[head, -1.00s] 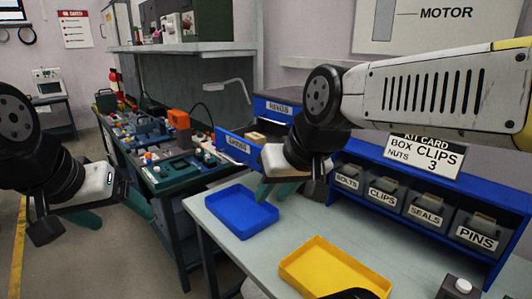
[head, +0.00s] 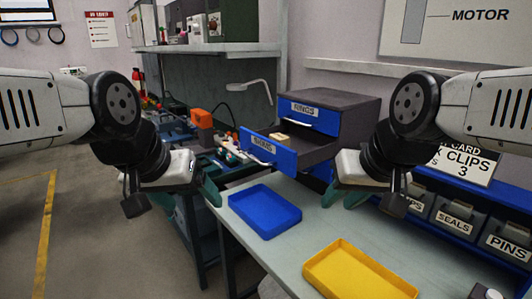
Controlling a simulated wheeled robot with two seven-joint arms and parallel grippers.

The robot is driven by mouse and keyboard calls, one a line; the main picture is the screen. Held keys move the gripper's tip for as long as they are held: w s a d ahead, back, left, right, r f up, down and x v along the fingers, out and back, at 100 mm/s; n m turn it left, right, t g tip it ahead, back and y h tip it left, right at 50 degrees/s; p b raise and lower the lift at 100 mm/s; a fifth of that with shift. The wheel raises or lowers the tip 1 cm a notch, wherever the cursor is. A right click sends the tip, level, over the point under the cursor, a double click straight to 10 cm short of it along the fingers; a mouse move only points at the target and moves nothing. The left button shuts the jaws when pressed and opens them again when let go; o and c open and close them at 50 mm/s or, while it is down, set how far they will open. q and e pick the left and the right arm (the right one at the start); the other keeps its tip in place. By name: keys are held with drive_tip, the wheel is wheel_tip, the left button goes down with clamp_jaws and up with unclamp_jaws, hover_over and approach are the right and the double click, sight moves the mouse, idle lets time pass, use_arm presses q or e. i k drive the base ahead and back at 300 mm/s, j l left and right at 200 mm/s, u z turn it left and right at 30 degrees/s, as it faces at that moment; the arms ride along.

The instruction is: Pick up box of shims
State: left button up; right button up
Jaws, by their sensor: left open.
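A small tan box (head: 279,137) lies in the open lower drawer (head: 265,150) of the dark cabinet; the drawer's label is hard to read but could say SHIMS. My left gripper (head: 187,197) is open and empty, to the left of the drawer and in front of the green-topped bench. My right gripper (head: 357,196) hangs to the right of the drawer, over the grey table, with nothing seen in it. Its finger gap is not clear.
A blue tray (head: 265,226) and a yellow tray (head: 357,282) sit on the grey table (head: 305,240). Labelled bins (head: 455,219) stand in a blue rack at the right. The cabinet's upper drawer (head: 309,114) is shut.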

sight(284, 141)
drive_tip(key=i+j+u, duration=0.25)
drive_tip(key=i+j, duration=0.45)
drive_tip(key=i, duration=0.05)
